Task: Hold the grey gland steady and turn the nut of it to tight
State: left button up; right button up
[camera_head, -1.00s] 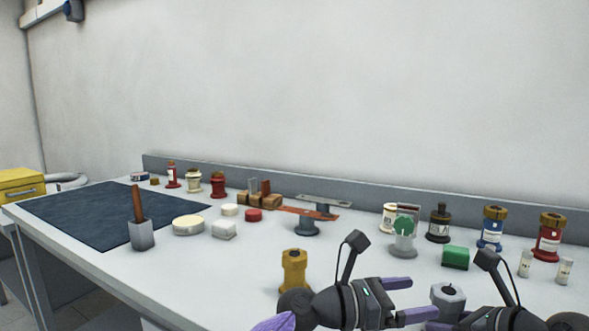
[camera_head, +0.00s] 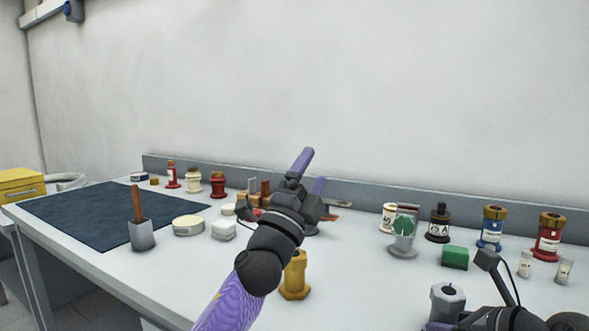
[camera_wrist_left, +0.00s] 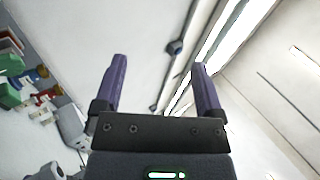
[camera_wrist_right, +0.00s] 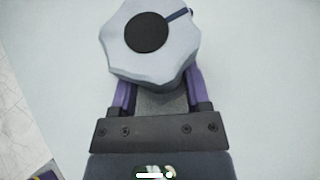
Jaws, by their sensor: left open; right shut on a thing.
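The grey gland (camera_head: 447,302) stands upright near the front right of the table in the head view. In the right wrist view its light grey lobed nut (camera_wrist_right: 150,45) with a dark round centre is seen from above. My right gripper (camera_wrist_right: 152,92) is shut on the gland's body below the nut. My left gripper (camera_head: 312,175) is raised over the middle of the table, away from the gland, its fingers pointing up. In the left wrist view my left gripper (camera_wrist_left: 160,80) is open with nothing between its fingers.
A yellow gland-like fitting (camera_head: 296,277) stands beside my left arm. A green block (camera_head: 455,257) and several bushings, such as a blue one (camera_head: 492,228), stand behind the grey gland. A dark mat (camera_head: 110,217) covers the left side.

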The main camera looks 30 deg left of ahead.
pick_arm(q)
jog(key=a+n+y, duration=0.1)
jog(key=n+y, duration=0.1)
jog(key=n, duration=0.1)
jog(key=a+n+y, duration=0.1)
jog(key=n+y, duration=0.1)
jog(key=n, duration=0.1)
jog(key=a+n+g+y, duration=0.1)
jog(key=n+y, duration=0.1)
jog(key=n, duration=0.1)
jog(key=shift+w+a+r+y, duration=0.25)
jog(key=shift+w+y, duration=0.05)
jog(key=shift+w, duration=0.1)
